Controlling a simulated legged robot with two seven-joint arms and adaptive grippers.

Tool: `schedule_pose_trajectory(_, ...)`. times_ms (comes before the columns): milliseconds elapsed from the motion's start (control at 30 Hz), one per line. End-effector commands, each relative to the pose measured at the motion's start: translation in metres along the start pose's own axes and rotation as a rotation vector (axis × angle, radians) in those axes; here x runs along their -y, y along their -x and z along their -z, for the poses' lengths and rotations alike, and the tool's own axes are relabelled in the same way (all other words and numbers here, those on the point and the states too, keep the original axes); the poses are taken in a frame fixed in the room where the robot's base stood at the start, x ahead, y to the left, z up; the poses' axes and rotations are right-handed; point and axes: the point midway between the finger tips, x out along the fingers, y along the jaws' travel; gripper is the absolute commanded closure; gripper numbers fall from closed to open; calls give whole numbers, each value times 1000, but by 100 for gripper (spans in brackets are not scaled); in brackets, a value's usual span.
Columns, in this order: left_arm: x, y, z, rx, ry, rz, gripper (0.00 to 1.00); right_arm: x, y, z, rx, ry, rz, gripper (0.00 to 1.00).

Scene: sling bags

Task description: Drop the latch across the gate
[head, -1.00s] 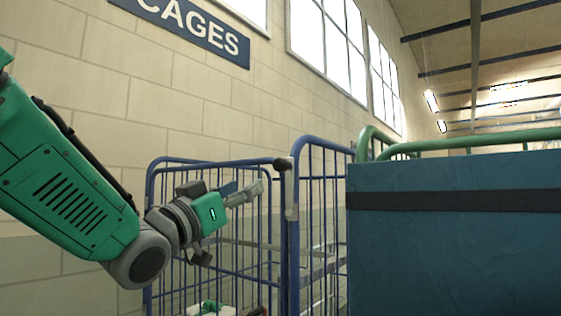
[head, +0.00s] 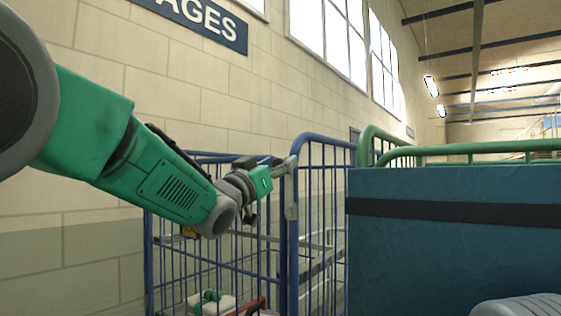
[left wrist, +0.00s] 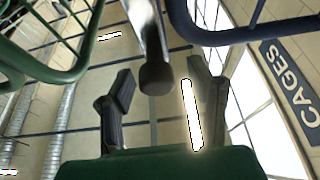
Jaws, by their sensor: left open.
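The blue cage (head: 150,230) has its gate at the post in the middle of the head view. The latch (head: 291,205) is a grey metal piece at the top of this post. In the left wrist view, the latch's grey bar (left wrist: 146,30) comes down from the top and ends in a dark knob (left wrist: 155,78). My left gripper (head: 284,167) is at the latch, its fingers hiding the knob in the head view. In the left wrist view its fingers are open, one on each side of the knob and apart from it. My right gripper is not in view.
A block wall (head: 85,210) with a CAGES sign (head: 205,20) stands behind my arm. Small items (head: 210,300) lie low in the blue cage.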

Motion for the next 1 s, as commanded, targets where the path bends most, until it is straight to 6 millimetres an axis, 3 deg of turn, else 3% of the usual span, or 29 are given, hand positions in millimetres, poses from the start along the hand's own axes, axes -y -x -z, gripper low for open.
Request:
schedule_pose_trajectory(233, -4, -3, -1, 2, -3, -1, 53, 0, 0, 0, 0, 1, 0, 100)
schedule_pose_trajectory(267, -4, -3, -1, 2, -3, -1, 57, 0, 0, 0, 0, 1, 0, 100)
schedule_pose_trajectory(300, -4, -3, -1, 2, -3, -1, 71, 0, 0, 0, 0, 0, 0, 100)
schedule_pose_trajectory(400, -4, -3, -1, 2, -3, -1, 100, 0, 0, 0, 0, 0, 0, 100)
schedule_pose_trajectory(767, 0, -4, -2, 1, 34, 11, 100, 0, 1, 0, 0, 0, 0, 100)
schedule_pose_trajectory(1000, 16, -3, -3, 1, 159, 65, 100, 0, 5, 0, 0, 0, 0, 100)
